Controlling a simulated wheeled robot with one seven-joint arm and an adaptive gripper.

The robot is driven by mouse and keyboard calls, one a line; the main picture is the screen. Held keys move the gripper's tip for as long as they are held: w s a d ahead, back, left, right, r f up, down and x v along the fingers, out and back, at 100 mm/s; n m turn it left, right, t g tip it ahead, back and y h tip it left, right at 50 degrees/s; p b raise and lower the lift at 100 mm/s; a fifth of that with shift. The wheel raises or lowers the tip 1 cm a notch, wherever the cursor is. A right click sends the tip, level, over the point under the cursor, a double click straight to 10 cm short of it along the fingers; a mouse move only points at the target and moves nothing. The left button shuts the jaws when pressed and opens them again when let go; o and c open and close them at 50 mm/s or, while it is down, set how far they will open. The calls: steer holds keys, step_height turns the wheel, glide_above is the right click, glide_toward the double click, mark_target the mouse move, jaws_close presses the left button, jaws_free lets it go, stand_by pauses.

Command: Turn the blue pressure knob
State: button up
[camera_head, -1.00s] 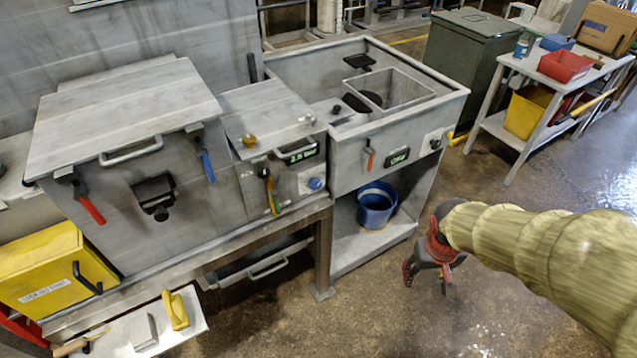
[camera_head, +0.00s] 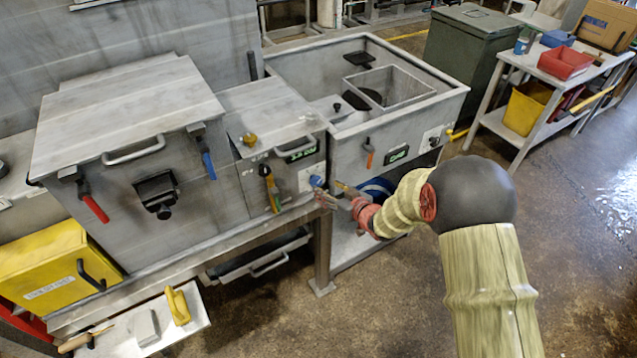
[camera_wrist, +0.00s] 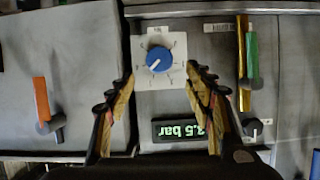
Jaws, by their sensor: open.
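The blue pressure knob (camera_head: 316,181) sits on a pale square plate on the front of the middle grey unit. In the wrist view the knob (camera_wrist: 159,59) shows a white pointer line aimed down and to the left, with tick marks around it. My gripper (camera_head: 333,196) is close in front of the knob. In the wrist view the open fingers (camera_wrist: 159,78) stand to the left and right of the knob, with a gap on both sides. Nothing is held. A display (camera_wrist: 189,129) reading "3.5 bar", upside down in the wrist view, lies near the knob plate.
A green handle (camera_wrist: 253,55) and a yellow one (camera_wrist: 241,50) are right of the knob in the wrist view; an orange handle (camera_wrist: 41,97) is left. The sink unit (camera_head: 424,110) stands right of the panel. A blue bucket (camera_head: 376,187) is partly hidden behind my arm.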

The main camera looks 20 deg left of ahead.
mark_target(317, 182)
steer(key=b+x, duration=0.1)
steer(key=x, duration=0.6)
steer(key=shift+w+a+f, duration=0.2)
steer(key=c, duration=0.4)
steer(key=c, duration=0.7)
steer(key=shift+b, duration=0.3)
